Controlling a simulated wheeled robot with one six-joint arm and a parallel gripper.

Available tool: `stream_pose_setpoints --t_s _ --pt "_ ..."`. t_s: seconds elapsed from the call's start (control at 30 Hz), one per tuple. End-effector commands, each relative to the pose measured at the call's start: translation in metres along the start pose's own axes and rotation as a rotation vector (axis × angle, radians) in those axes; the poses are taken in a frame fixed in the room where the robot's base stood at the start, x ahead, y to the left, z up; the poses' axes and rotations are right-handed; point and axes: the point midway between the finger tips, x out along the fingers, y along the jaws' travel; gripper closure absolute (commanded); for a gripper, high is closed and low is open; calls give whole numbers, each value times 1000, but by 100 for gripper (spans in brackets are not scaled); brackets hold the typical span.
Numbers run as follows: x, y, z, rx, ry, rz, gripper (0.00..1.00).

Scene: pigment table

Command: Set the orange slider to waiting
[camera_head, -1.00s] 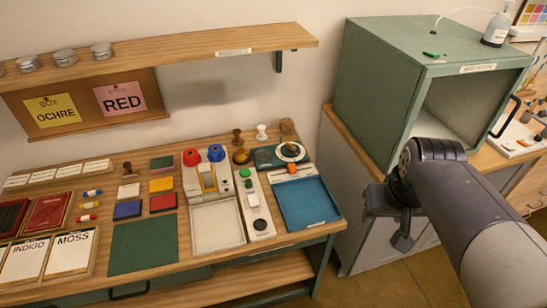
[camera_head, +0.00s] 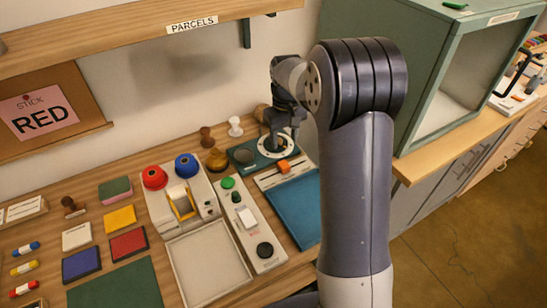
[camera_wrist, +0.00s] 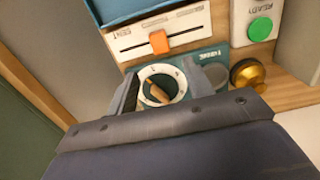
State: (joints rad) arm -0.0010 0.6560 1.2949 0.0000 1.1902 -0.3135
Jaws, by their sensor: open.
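The orange slider (camera_head: 284,166) sits on a pale panel in front of the round dial. In the wrist view the orange slider (camera_wrist: 159,41) is near the middle of its slot, with small labels too blurred to read. My gripper (camera_head: 287,135) is over the teal dial box at the back right of the table. In the wrist view my gripper (camera_wrist: 158,78) is open, its fingers on either side of the white ring dial (camera_wrist: 162,84) with a wooden pointer. The slider lies beyond the fingertips, apart from them.
A blue tray (camera_head: 296,210) lies in front of the slider panel. A panel with a green button (camera_head: 228,183) stands to its left, and a brass knob (camera_wrist: 248,74) is near the dial. The green cabinet (camera_head: 440,85) stands to the right, the shelf (camera_head: 130,28) above.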

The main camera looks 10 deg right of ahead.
Motion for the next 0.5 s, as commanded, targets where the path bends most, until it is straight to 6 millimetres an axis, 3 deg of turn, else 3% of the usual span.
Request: stream_pose_setpoints --t_s 0.5 --pt "86 -1 2 0 -4 -1 51"
